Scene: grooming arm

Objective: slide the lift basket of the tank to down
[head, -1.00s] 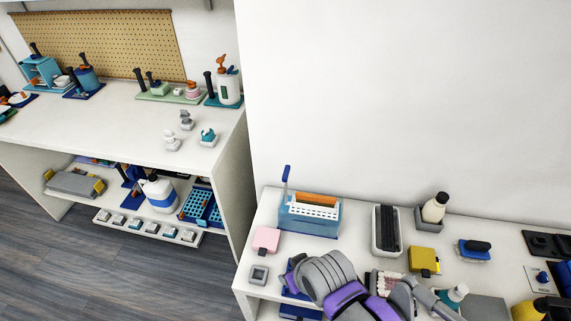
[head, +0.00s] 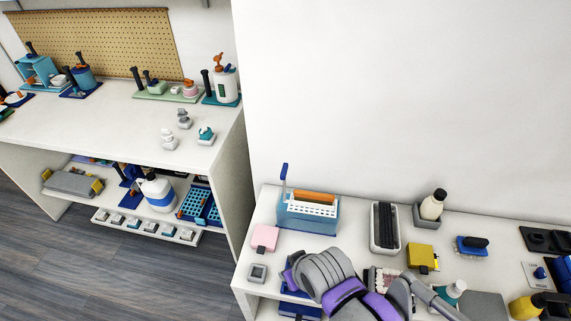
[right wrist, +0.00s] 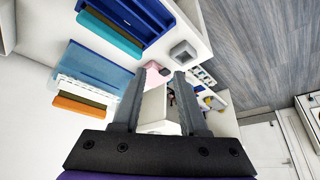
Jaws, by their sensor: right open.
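The tank (head: 323,222) is a light blue, see-through box at the left end of the right-hand table. Its white perforated lift basket (head: 325,212) shows at the top, with an orange piece (head: 315,197) along it. A blue upright handle (head: 284,174) rises at its left corner. In the right wrist view the tank (right wrist: 100,68) is turned sideways, left of my right gripper (right wrist: 157,78), which is open with nothing between its fingers. In the head view my grey and purple right arm is in front of the tank; its fingertips are hidden. My left gripper is out of view.
A pink block (head: 265,237) and a small grey square box (head: 258,272) lie left of my arm. A black-topped tray (head: 385,228), a yellow box (head: 422,257) and bottles (head: 432,205) stand to the right. A blue rack (right wrist: 130,25) is near my gripper.

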